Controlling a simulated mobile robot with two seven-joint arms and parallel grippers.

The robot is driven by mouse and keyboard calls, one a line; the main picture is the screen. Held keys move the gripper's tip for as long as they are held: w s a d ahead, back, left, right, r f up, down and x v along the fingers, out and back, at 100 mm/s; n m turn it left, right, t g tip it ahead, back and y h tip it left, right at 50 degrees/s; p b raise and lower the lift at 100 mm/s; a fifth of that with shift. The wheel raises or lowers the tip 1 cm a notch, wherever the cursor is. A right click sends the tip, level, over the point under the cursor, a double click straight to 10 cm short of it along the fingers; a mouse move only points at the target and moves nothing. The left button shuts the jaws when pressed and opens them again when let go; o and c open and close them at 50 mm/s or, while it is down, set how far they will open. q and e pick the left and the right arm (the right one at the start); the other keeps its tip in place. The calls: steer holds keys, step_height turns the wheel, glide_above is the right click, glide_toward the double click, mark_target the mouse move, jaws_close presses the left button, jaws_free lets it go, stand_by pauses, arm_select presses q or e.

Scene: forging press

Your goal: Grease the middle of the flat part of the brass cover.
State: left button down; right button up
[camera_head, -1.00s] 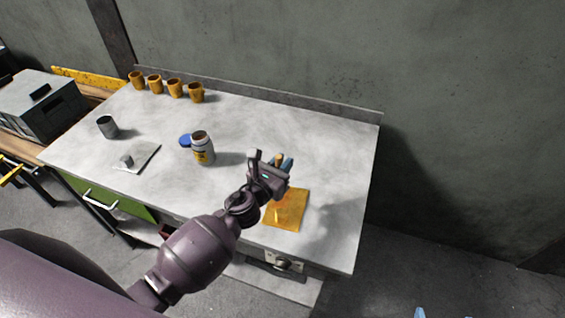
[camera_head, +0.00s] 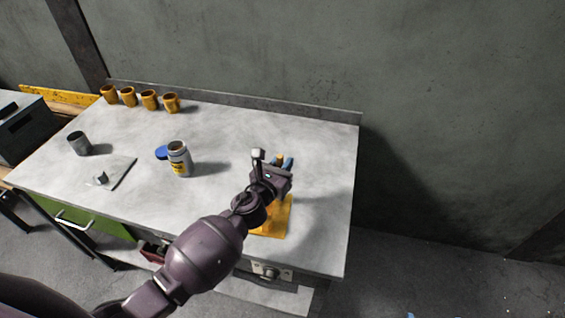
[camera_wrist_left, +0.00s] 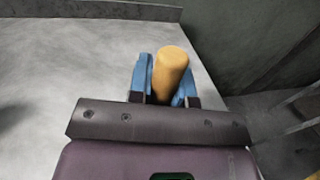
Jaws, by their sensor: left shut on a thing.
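The brass cover (camera_head: 279,222) is a flat yellow plate on the right part of the white table. My left arm and gripper hide part of it. My left gripper (camera_head: 283,162) is over the far side of the cover. In the left wrist view its blue fingers are shut on a yellow-orange cylindrical handle (camera_wrist_left: 171,72). The handle's lower end is hidden, so I cannot tell whether it touches the cover. An open jar (camera_head: 179,160) with a yellow label stands left of the gripper, with a blue lid (camera_head: 162,152) beside it. My right gripper is not in view.
Several orange cups (camera_head: 149,99) line the table's back edge. A grey cup (camera_head: 79,143) and a pale flat sheet with a small block (camera_head: 101,178) are at the left. The white table (camera_head: 240,130) is clear behind the gripper. A wall stands behind.

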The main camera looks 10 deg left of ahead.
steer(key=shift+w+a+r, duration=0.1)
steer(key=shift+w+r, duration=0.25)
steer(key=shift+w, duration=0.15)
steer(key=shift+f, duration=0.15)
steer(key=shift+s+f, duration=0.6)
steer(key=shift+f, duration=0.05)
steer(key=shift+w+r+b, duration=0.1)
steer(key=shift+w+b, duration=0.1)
steer(key=shift+b, duration=0.1)
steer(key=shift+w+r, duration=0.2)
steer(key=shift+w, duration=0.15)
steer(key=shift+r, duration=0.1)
